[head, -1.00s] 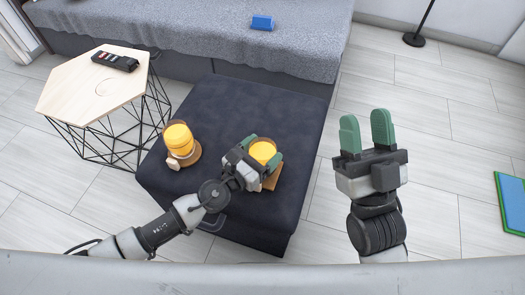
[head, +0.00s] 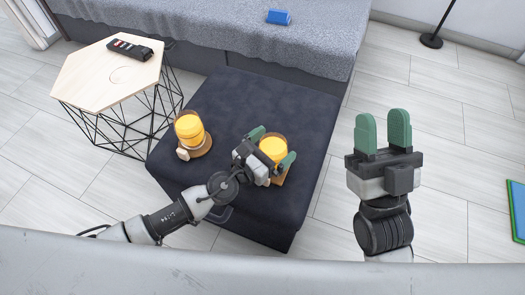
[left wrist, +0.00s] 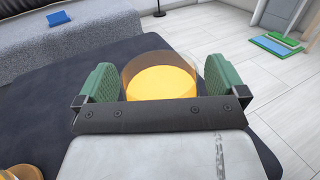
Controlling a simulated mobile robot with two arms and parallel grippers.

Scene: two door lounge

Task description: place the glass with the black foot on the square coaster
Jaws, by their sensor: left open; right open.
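A clear glass with a yellow-orange drink (head: 272,149) stands upright on a brown square coaster (head: 281,180) on the dark ottoman. Its foot is hidden by my gripper, so I cannot tell its colour. My left gripper (head: 272,146) is open, with one green finger on each side of this glass. The glass (left wrist: 162,82) also shows between the fingers in the left wrist view, with a gap at the right finger. A second glass with the same drink (head: 188,128) stands on a round brown coaster (head: 207,146) to the left. My right gripper (head: 382,132) is open and empty over the floor.
The dark ottoman (head: 240,95) has free room behind the glasses. A hexagonal wooden side table (head: 85,85) with a remote (head: 130,48) stands at left. A grey sofa (head: 210,30) with a blue object (head: 279,17) is behind. The floor at right is mostly clear.

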